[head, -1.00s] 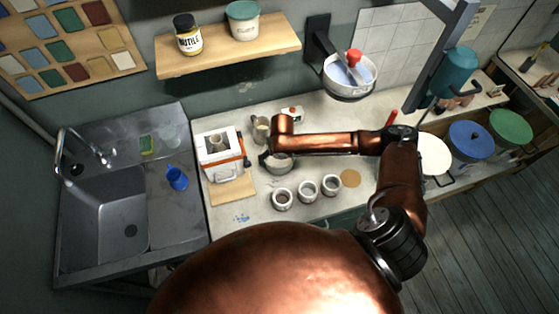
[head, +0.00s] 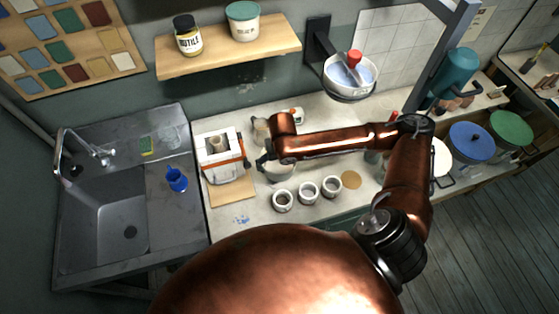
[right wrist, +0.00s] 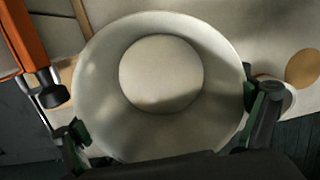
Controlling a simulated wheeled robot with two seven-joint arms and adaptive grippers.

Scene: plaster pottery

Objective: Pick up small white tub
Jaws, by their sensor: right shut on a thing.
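The small white tub (head: 281,173) is at the bench behind the row of white cups, partly hidden by my right arm. In the right wrist view the tub (right wrist: 165,130) fills the middle, with its round mouth facing the camera and a pale round bottom inside; it looks empty. My right gripper (right wrist: 164,113) has one finger on each side of the tub and is shut on it. In the head view the right gripper (head: 267,163) is small, dark and partly covered by the copper arm. I cannot tell whether the tub is clear of the bench. My left gripper is not in view.
Three white cups (head: 307,190) stand just in front, with a tan disc (head: 351,180) to their right. A strapped white mould (head: 221,157) on a wooden board (head: 233,192) stands close on the left. A pale jug (head: 260,132) is behind. The bench's front strip is clear.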

